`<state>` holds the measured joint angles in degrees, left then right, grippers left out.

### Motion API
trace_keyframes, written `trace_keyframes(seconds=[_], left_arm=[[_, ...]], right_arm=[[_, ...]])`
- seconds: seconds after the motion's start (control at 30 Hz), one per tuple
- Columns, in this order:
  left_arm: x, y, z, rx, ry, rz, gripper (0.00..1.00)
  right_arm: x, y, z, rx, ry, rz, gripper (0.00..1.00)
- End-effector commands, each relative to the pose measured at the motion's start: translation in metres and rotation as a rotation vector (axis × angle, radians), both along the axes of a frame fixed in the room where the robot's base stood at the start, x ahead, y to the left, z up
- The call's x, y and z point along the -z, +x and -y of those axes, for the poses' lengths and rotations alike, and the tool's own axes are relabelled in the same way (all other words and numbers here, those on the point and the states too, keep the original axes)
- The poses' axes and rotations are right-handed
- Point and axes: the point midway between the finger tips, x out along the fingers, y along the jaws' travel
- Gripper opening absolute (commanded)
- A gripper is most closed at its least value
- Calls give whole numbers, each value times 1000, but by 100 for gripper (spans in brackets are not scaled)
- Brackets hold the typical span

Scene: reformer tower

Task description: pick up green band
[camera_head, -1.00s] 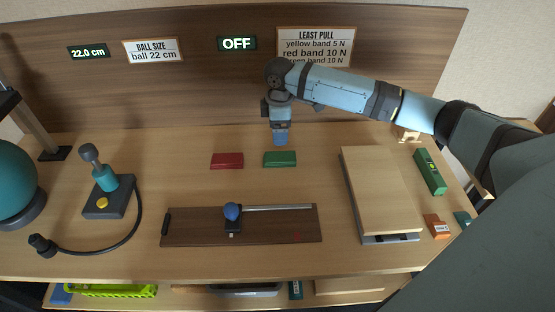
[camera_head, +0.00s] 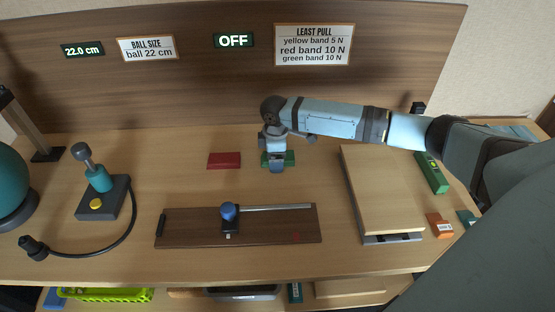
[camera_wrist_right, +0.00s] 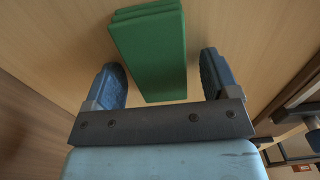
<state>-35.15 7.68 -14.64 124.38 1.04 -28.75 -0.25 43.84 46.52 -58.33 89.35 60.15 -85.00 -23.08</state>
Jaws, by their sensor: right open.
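The green band (camera_head: 290,158) lies on the table, a folded green block to the right of the red band (camera_head: 224,160). My right gripper (camera_head: 277,168) is over it in the head view and hides much of it. In the right wrist view the green band (camera_wrist_right: 150,52) reaches from the top edge to between the two blue fingertips of my right gripper (camera_wrist_right: 164,82). The fingers are open, with a gap on both sides of the band. My left gripper is not in view.
A dark wooden board with a blue-knobbed slider (camera_head: 229,212) lies in front. A pale wooden block (camera_head: 380,190) stands to the right, with a green level (camera_head: 432,173) and an orange box (camera_head: 439,225) beyond. A joystick box (camera_head: 103,198) stands at left.

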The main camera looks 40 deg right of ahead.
Motion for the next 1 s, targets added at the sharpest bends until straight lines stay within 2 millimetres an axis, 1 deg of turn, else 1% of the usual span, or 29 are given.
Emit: trace_keyframes(seconds=[0.07, 0.17, 0.2, 0.27, 0.3, 0.57, 0.67, 0.77, 0.83, 0.97, 1.0], left_arm=[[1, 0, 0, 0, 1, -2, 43], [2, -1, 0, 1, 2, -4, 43], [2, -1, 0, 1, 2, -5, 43], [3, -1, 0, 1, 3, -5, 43], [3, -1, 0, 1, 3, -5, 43], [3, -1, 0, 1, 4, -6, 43], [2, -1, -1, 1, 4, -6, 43], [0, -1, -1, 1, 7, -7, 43], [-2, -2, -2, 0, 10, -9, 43], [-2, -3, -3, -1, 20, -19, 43], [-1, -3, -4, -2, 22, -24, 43]], right_arm=[[-1, 0, 0, 0, 0, 0, 81], [-1, 0, 0, 0, 0, 0, 60], [-1, 0, 0, 0, 0, 0, 51], [-1, 0, 0, 0, 0, 0, 37], [-1, 0, 0, 0, 0, 0, 28], [-1, 0, 0, 0, 0, 0, 27], [-7, 0, 0, 0, 0, 1, 27], [-21, 1, 0, 0, 1, 3, 27], [-36, 1, 0, -1, 0, 4, 27], [-73, 1, 0, -2, 1, 4, 27], [-85, 1, 0, -1, 2, 5, 27]])
